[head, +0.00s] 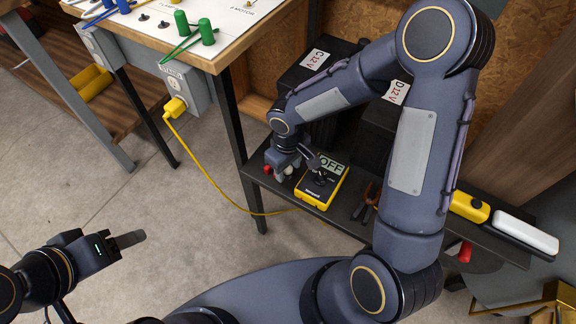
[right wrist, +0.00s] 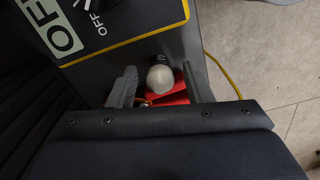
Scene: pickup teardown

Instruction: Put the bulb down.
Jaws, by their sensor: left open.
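The white round bulb (right wrist: 160,78) is between the two fingers of my right gripper (right wrist: 158,88) in the right wrist view, with a visible gap on each side. In the head view my right gripper (head: 284,168) is low over the left end of the black shelf (head: 345,222), and the bulb is mostly hidden there. Whether the bulb rests on a support is unclear. My left gripper (head: 128,239) is open and empty over the floor, far from the bulb.
A yellow-edged box with an OFF dial (head: 322,182) is right beside my right gripper. A red piece (right wrist: 172,96) shows under the bulb. Red-handled pliers (head: 368,203) lie farther right. Black 12V boxes (head: 303,72) stand behind. A yellow cable (head: 208,176) hangs left.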

